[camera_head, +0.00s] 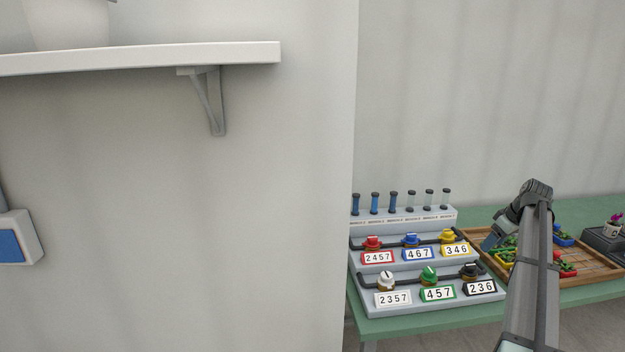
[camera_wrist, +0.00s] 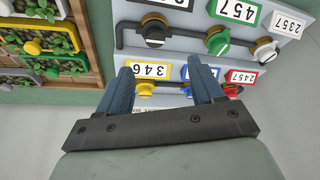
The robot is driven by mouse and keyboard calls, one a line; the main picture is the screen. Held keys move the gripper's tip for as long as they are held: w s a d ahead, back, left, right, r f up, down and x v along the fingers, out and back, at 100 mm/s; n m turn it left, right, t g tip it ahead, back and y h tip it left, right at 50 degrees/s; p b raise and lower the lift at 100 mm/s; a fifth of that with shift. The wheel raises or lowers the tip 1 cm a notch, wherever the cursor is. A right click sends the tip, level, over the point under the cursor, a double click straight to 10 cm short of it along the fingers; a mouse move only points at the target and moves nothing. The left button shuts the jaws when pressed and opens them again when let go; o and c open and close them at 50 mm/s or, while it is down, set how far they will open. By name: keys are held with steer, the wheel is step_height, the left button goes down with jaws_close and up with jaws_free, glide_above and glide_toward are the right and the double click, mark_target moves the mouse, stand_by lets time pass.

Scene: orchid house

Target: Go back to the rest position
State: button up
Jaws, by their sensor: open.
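My gripper (camera_wrist: 161,85) shows in the wrist view with its two blue fingers apart and nothing between them. The fingers point toward the stepped grey valve panel (camera_head: 427,303), over its row with the yellow knob (camera_wrist: 146,88) and the blue knob. In the head view my gripper (camera_head: 487,243) is at the right, between the valve panel and the wooden tray (camera_head: 598,267). My arm hides part of the tray there. Whether the fingers touch anything cannot be told.
The panel carries coloured knobs with number cards, such as the green knob (camera_head: 429,273), and a back row of tubes (camera_head: 392,201). The tray holds small plants in coloured pots. All stand on a green table (camera_head: 386,325). A white shelf (camera_head: 140,57) juts from the wall at upper left.

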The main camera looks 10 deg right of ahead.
steer(key=s+a+f+m+g, duration=0.1)
steer(key=s+a+f+g, duration=0.1)
steer(key=s+a+f, duration=0.8)
steer(key=s+a+f+m+g, duration=0.2)
steer(key=s+a+f, duration=0.2)
steer(key=a+f, duration=1.2)
steer(key=s+a+f+m+g, duration=0.1)
steer(key=s+a+f+g, duration=0.1)
steer(key=s+a+f, duration=1)
steer(key=s+a+f+g+h, duration=0.1)
steer(key=s+a+f, duration=0.4)
steer(key=s+f, duration=0.5)
steer(key=s+a+f+g, duration=0.3)
steer(key=s+a+f, duration=0.2)
steer(key=s+f, duration=0.5)
steer(key=s, duration=0.2)
steer(key=shift+s+a+g+h, duration=0.2)
steer(key=shift+s+g+h, duration=0.2)
